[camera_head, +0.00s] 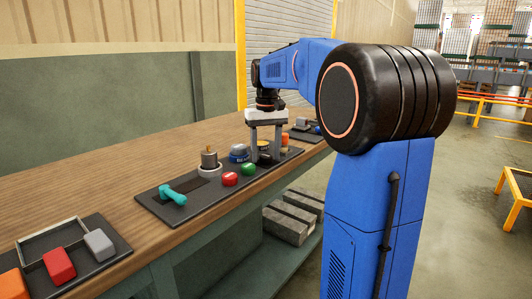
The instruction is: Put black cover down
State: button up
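My gripper (265,157) points straight down over the far end of the long dark mat (160,208) on the workbench. Its two light grey fingers stand apart. A small black piece (265,159), which looks like the black cover, shows low between the fingertips. I cannot tell whether the fingers touch it or whether it rests on the mat. A yellow-topped round item (263,144) shows behind, between the fingers.
On the mat are a teal tool (173,195), a red cap (229,179), a green cap (248,169), a blue round item (239,153) and a metal cylinder (209,159). A nearer tray (85,265) holds orange, red and grey blocks. Bare wooden bench (110,195) lies left.

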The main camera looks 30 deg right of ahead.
aim_at(266, 155)
notch_tip(266, 155, up, 12)
jog(key=shift+r, duration=0.15)
dwell(0.6)
jog(key=s+a+f+n+t, duration=0.1)
jog(key=s+a+f, duration=0.4)
jog(key=s, duration=0.2)
jog(key=s+a+f+n+t, duration=0.1)
jog(key=s+a+f, duration=0.35)
jog(key=s, duration=0.35)
jog(key=s+a+f+n+t, duration=0.1)
jog(key=s+a+f, duration=0.5)
jog(key=s+f, duration=0.9)
notch_tip(266, 155, down, 3)
jog(key=shift+a+r+t, duration=0.1)
jog(key=shift+a+t, duration=0.05)
jog(key=shift+t, duration=0.75)
